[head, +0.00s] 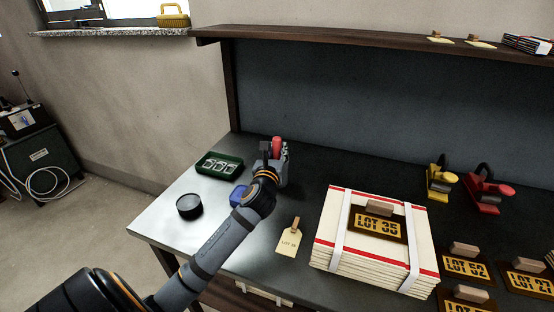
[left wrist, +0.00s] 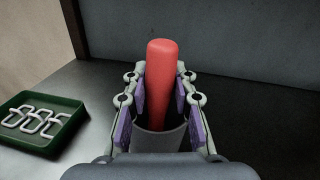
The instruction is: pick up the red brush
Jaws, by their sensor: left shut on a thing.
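The red brush (head: 277,144) shows as a rounded red handle near the back left of the workbench. In the left wrist view the red handle (left wrist: 162,85) stands upright out of a grey cup (left wrist: 158,143). My left gripper (head: 274,158) is at the handle, and its purple-padded fingers (left wrist: 161,92) are on either side of it. It is shut on the brush. The brush's lower end is hidden in the cup. My right gripper is not in view.
A green tray (head: 232,173) with white clips lies to the left, near a round black container (head: 189,206) and a blue item (head: 238,192). A stack of cream boards (head: 333,223) with a LOT 35 tag stands right. A dark shelf (head: 330,34) runs above the bench.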

